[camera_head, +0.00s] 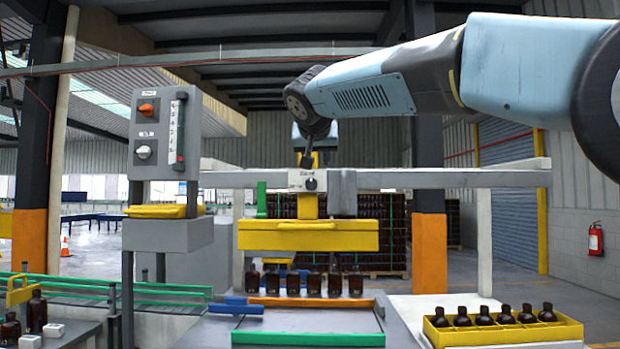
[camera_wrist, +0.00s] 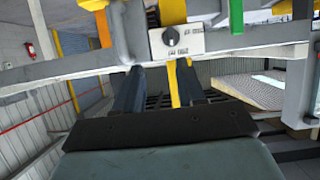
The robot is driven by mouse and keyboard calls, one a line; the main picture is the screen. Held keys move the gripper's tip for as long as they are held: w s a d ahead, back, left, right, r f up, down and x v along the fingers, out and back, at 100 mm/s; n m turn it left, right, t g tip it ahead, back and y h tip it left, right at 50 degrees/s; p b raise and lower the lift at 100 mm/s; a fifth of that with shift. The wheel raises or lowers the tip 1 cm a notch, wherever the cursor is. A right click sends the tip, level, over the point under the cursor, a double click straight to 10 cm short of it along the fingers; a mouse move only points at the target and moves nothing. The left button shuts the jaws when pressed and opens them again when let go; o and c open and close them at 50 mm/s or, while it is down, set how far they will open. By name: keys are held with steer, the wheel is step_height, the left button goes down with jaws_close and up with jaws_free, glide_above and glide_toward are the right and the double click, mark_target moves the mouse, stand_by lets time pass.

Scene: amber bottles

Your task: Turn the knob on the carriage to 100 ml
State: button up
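The carriage's dark knob (camera_head: 311,184) sits on a pale plate (camera_head: 296,180) in the middle of the grey crossbeam. In the wrist view, which looks upside down, the knob (camera_wrist: 171,36) is at the top centre on its plate (camera_wrist: 194,41), with small markings I cannot read. Its exact setting cannot be told. My gripper (camera_wrist: 159,69) is open and empty; its two dark fingers are spread apart with the yellow post visible between them. In the head view my gripper (camera_head: 307,158) is just above the knob, partly seen. The fingers are not around the knob.
A grey control box (camera_head: 165,135) with other knobs stands left. The grey crossbeam (camera_head: 430,178) spans the station. Below the carriage is a yellow bar (camera_head: 308,240) above a row of amber bottles (camera_head: 313,281). A yellow crate (camera_head: 570,331) of bottles stands at right.

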mark_target(311, 178)
steer(key=shift+t, duration=0.3)
steer(key=x, duration=0.4)
steer(key=a+r+x, duration=0.1)
steer(key=x, duration=0.4)
steer(key=a+x, duration=0.1)
steer(key=x, duration=0.4)
steer(key=shift+w+r, duration=0.2)
steer(key=shift+w, duration=0.1)
jaws_close()
